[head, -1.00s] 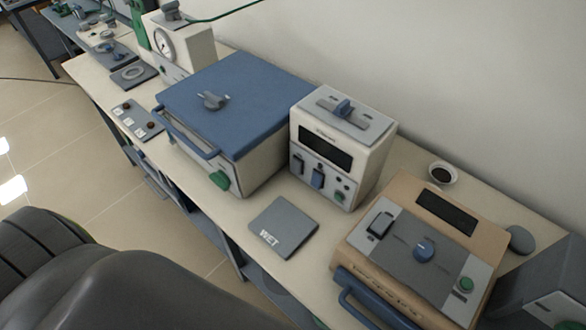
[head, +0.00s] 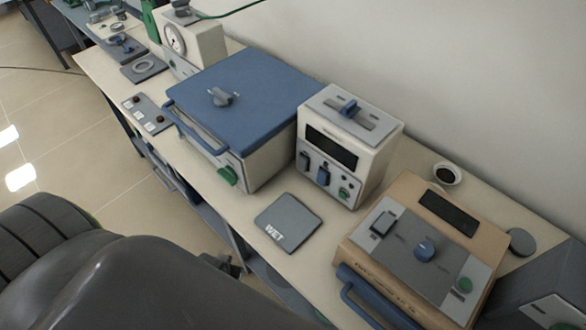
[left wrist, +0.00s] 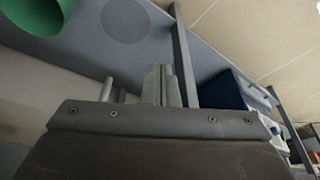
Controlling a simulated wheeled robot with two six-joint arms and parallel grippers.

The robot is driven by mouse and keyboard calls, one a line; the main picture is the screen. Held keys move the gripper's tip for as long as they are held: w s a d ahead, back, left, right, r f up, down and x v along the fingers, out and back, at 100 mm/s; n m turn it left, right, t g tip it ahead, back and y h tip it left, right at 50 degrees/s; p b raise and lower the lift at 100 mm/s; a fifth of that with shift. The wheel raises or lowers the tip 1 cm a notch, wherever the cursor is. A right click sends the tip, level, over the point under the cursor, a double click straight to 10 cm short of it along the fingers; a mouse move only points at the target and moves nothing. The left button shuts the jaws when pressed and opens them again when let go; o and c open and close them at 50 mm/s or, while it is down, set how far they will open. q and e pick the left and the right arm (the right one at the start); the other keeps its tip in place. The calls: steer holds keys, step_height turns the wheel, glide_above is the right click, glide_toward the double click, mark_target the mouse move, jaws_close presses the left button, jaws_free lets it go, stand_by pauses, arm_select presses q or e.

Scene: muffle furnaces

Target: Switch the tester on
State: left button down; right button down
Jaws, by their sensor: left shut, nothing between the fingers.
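A white box-shaped unit (head: 350,145) stands upright at the middle of the bench, with a dark display, dark and blue switches and small knobs on its front. I cannot tell which one is the tester, or whether either is on. My left gripper (left wrist: 165,85) is shut and empty; its tip also shows small and dark in the head view (head: 236,264), at the bench's front edge, apart from both units. My right gripper is out of view.
A blue-lidded furnace (head: 245,95) stands left of the white unit. A grey WET pad (head: 289,223) lies in front. A small cup (head: 447,174) and a grey disc (head: 521,242) are behind the tan unit. A grey shelf (left wrist: 120,45) shows in the left wrist view.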

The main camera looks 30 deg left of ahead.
mark_target(302, 164)
arm_select(q)
steer(key=w+d+r+n+t+p, duration=0.1)
steer(key=w+r, duration=0.1)
steer(key=r, duration=0.7)
steer(key=w+d+r+n+t, duration=0.1)
steer(key=w+r, duration=0.2)
steer(key=r, duration=0.6)
steer(key=w+d+r+n+t+h, duration=0.2)
steer(key=w+r+n+t+h, duration=0.1)
steer(key=w+r+n, duration=0.6)
steer(key=shift+w+r+n+t+h+p, duration=0.4)
steer(key=shift+w+n+p, duration=0.1)
steer(key=shift+w, duration=1.2)
steer(key=x, duration=1)
steer(key=shift+w+d+f+p, duration=0.15)
steer(key=shift+w+p, duration=0.15)
steer(key=shift+w, duration=0.2)
steer(key=shift+w+d+r+p, duration=0.1)
steer(key=shift+w+d+p, duration=0.15)
steer(key=shift+w, duration=0.3)
steer(key=shift+w+d+f, duration=0.1)
steer(key=shift+w+f, duration=0.05)
steer(key=shift+w, duration=0.25)
steer(key=shift+w+d+f, duration=0.1)
steer(key=shift+w+f, duration=0.05)
steer(key=shift+w, duration=0.25)
